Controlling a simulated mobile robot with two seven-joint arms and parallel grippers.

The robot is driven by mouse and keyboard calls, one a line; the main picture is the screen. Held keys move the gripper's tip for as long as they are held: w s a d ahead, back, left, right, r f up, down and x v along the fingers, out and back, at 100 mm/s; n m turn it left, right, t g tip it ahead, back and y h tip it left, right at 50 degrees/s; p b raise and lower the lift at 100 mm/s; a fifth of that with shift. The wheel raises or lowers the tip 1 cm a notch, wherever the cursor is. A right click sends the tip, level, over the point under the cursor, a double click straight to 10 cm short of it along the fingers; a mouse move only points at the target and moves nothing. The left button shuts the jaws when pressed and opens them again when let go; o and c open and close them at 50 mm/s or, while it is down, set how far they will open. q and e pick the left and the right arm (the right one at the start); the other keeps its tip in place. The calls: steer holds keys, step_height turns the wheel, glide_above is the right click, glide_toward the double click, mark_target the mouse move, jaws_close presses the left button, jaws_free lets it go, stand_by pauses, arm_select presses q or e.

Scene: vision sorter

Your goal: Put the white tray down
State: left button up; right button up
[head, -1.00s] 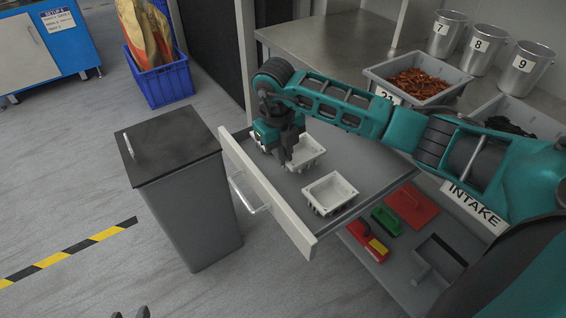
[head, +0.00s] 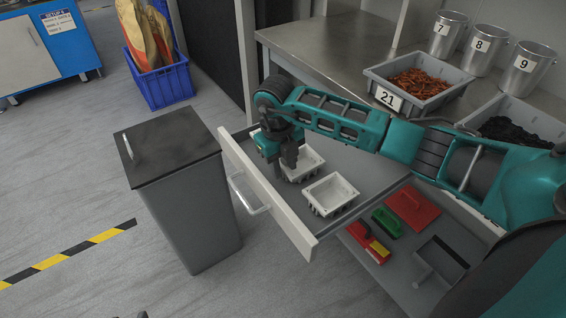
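A white tray (head: 310,163) is in the open drawer (head: 375,165), low at or just above its floor; I cannot tell if it touches. My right gripper (head: 288,161) points down at the tray's left part with its fingers at the tray's wall, and it appears shut on it. The gripper hides part of the tray. A second white tray (head: 331,195) stands empty in the drawer, nearer the camera. Some white shows behind the gripper, mostly hidden. A small dark tip at the bottom edge may be my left gripper (head: 143,314).
The drawer's white front (head: 268,195) has a metal handle. A grey bin (head: 190,200) with a dark lid stands close to its left. Red and green tools (head: 385,222) lie on a surface right of the drawer. Crate 21 (head: 440,97) stands on the counter.

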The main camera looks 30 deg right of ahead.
steer(key=shift+r, duration=0.3)
step_height(320, 180, up, 12)
steer(key=a+p, duration=0.1)
steer(key=p, duration=0.1)
steer(key=shift+f, duration=0.15)
steer(key=shift+s+a, duration=0.1)
